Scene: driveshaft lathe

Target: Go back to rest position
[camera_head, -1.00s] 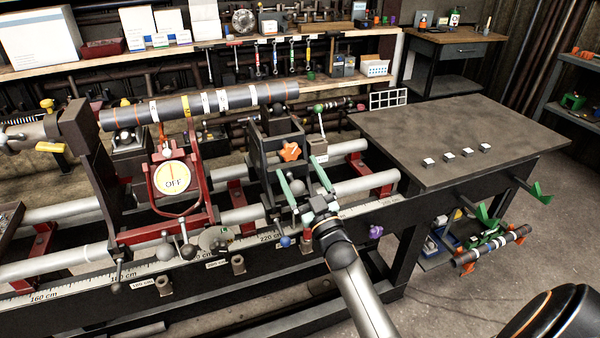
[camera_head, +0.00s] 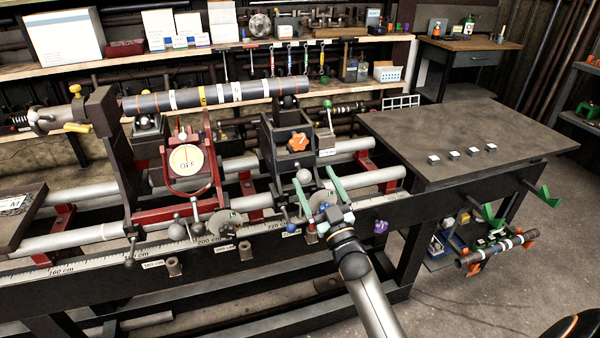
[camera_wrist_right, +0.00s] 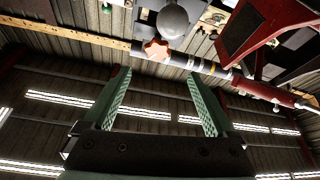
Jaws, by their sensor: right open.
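My right gripper (camera_head: 314,190) is open and empty in front of the lathe's right-hand support. Its two green fingers are spread and point up and away from me. They also show in the right wrist view (camera_wrist_right: 157,74), with nothing between them. A grey ball knob (camera_head: 304,176) shows close to the fingertips; I cannot tell whether they touch. The driveshaft (camera_head: 215,95), a dark tube with white and yellow bands, lies across the lathe supports.
The lathe rails (camera_head: 75,239) and bench front lie beside my right arm. An orange star knob (camera_head: 298,142) and a round sign (camera_head: 185,160) are behind the gripper. A dark tabletop (camera_head: 400,130) with several small blocks is at right. Open floor (camera_head: 470,300) shows at lower right.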

